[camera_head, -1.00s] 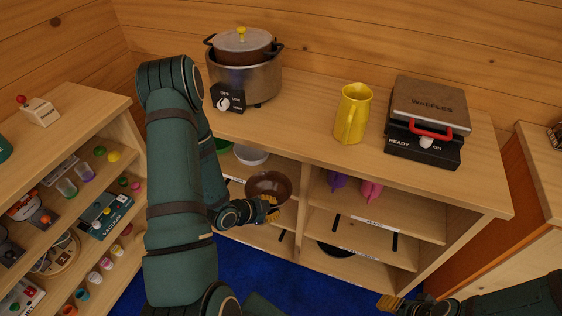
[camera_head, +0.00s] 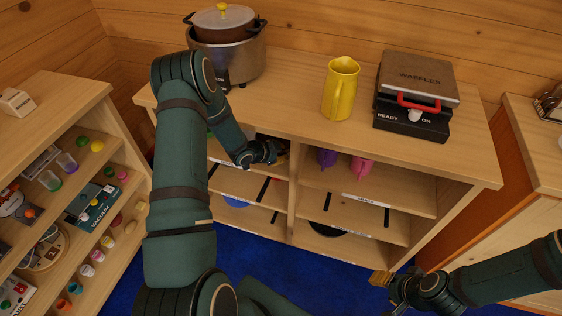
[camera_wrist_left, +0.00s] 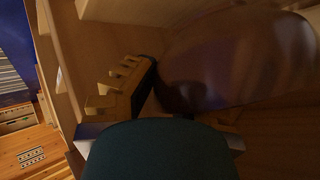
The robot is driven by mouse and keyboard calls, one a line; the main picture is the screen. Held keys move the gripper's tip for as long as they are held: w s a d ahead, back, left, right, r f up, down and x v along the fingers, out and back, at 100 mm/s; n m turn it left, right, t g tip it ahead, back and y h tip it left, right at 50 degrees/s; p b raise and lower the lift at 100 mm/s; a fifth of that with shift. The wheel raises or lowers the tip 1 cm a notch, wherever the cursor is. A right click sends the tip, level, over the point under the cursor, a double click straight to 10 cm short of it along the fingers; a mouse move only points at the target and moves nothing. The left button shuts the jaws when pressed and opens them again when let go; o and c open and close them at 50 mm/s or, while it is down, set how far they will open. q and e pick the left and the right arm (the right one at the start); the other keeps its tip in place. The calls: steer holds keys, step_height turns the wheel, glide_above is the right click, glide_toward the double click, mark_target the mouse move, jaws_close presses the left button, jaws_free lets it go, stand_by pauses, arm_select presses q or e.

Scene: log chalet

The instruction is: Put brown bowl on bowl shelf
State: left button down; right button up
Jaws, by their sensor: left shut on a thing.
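The brown bowl (camera_wrist_left: 240,60) fills the upper right of the left wrist view, dark and blurred. My left gripper (camera_head: 281,157) is shut on it, inside the upper left compartment of the wooden shelf unit (camera_head: 291,195). In the head view the bowl is mostly hidden by the gripper and the counter edge. The left arm also covers much of that compartment. My right gripper (camera_head: 381,278) is in front of the unit at lower right, apart from the shelves; its finger opening is not clear.
On the countertop stand a pot on a cooker (camera_head: 232,62), a yellow pitcher (camera_head: 341,90) and a waffle maker (camera_head: 415,95). Purple (camera_head: 327,157) and pink (camera_head: 361,170) pitchers sit in the upper right compartment. A toy-filled shelf (camera_head: 60,95) stands at left.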

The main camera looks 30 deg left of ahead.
arm_select(q)
steer(key=shift+f, duration=0.5)
steer(key=f, duration=0.1)
steer(key=f+b, duration=0.1)
steer(key=f, duration=0.1)
steer(key=shift+w+f, duration=0.1)
steer(key=shift+w, duration=0.15)
steer(key=c, duration=1.1)
jaws_free()
steer(key=shift+f, duration=0.1)
steer(key=shift+c, duration=0.2)
steer(key=shift+s, duration=0.1)
